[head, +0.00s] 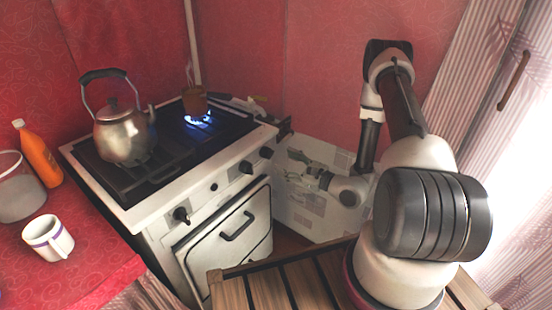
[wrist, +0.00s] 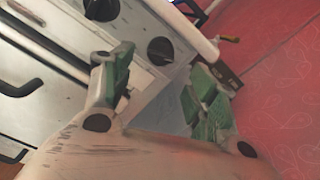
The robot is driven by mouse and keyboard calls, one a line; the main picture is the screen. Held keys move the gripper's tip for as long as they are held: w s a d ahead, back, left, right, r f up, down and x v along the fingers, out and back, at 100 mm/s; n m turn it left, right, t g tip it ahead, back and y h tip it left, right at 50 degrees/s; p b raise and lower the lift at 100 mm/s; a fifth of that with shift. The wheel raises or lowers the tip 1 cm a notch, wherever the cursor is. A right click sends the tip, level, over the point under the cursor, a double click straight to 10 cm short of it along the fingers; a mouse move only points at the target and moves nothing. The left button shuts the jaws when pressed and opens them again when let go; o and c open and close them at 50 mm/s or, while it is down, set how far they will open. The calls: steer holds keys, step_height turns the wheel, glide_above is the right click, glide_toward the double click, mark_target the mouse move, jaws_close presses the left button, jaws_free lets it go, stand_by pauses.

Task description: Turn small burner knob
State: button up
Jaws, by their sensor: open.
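The white stove (head: 150,212) has a row of dark knobs on its front: a left knob (head: 181,215), a small one (head: 213,187), and two on the right, the nearer (head: 246,167) and the rightmost (head: 266,152). No label shows which is the small burner's. My gripper (head: 293,167) is open and empty, to the right of the rightmost knob. In the wrist view, a black knob (wrist: 160,50) lies between my gripper's green-padded fingertips (wrist: 162,56) in the picture, apparently beyond them. A second knob (wrist: 102,8) is at the top left.
A steel kettle (head: 122,135) stands on the left of the stovetop. The oven handle (head: 237,226) sticks out below the knobs. A red wall (wrist: 280,90) is close on the right.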

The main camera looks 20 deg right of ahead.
mark_target(267, 154)
steer(key=shift+v, duration=2.2)
steer(key=shift+a, duration=0.1)
steer(key=w+a+m, duration=0.2)
steer(key=w+m, duration=0.1)
steer(key=w+a+m+g+y, duration=0.1)
steer(key=w+a+m, duration=0.1)
steer(key=w+m, duration=0.1)
steer(key=w+a+m, duration=0.2)
steer(key=w+m, duration=0.1)
steer(key=m, duration=0.2)
steer(key=shift+r+y, duration=0.1)
steer(key=shift+y, duration=0.2)
steer(key=shift+a, duration=0.1)
steer(key=c, duration=1.1)
